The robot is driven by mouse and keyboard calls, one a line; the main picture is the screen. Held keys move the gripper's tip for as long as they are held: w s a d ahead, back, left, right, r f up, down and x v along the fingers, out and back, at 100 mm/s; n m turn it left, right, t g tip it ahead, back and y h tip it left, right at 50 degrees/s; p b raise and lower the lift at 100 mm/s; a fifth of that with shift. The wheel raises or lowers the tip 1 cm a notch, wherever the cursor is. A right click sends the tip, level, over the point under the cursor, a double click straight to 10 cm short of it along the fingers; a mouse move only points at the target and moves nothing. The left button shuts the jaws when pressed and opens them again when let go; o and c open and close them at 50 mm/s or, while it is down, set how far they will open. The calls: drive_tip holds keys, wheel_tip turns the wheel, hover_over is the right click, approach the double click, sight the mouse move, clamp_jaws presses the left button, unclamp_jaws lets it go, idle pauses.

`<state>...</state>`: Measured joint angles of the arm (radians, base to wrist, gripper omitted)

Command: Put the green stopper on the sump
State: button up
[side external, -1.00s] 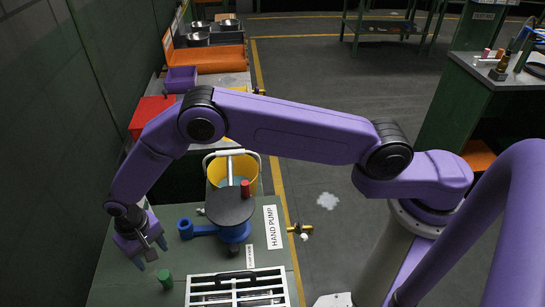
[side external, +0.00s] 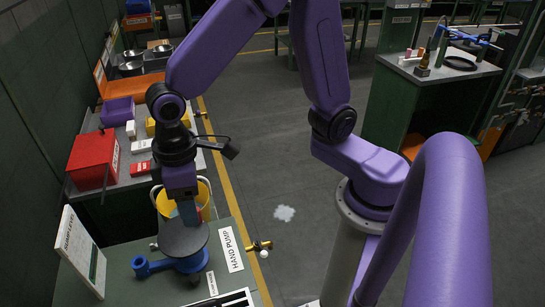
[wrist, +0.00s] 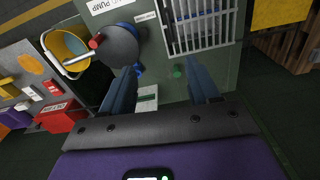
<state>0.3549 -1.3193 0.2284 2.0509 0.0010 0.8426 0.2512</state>
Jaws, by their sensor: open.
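The green stopper (wrist: 177,71) stands on the green bench, seen small between my gripper's fingers in the wrist view. It is outside the side view. My gripper (wrist: 160,66) is open and empty, high above the bench and pointing down. In the side view, my gripper (side external: 188,215) appears in front of the yellow bucket and overlaps the round dark plate (side external: 183,238) of the hand pump; its height there is hard to judge. I cannot tell which part is the sump.
A red cylinder (wrist: 97,41) is at the dark plate. A blue arm (side external: 152,267) juts from the pump. A yellow bucket (wrist: 68,46) stands beyond it, and a barred white rack (wrist: 203,32) lies on the bench. A white panel (side external: 80,252) stands at the bench's left edge.

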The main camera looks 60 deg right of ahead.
drive_tip(key=s+d+r+n, duration=0.2)
drive_tip(key=s+d+n, duration=0.2)
drive_tip(key=s+d, duration=1)
drive_tip(key=shift+s+d+r, duration=0.15)
drive_tip(key=shift+d+r, duration=0.15)
drive_tip(key=shift+d, duration=0.75)
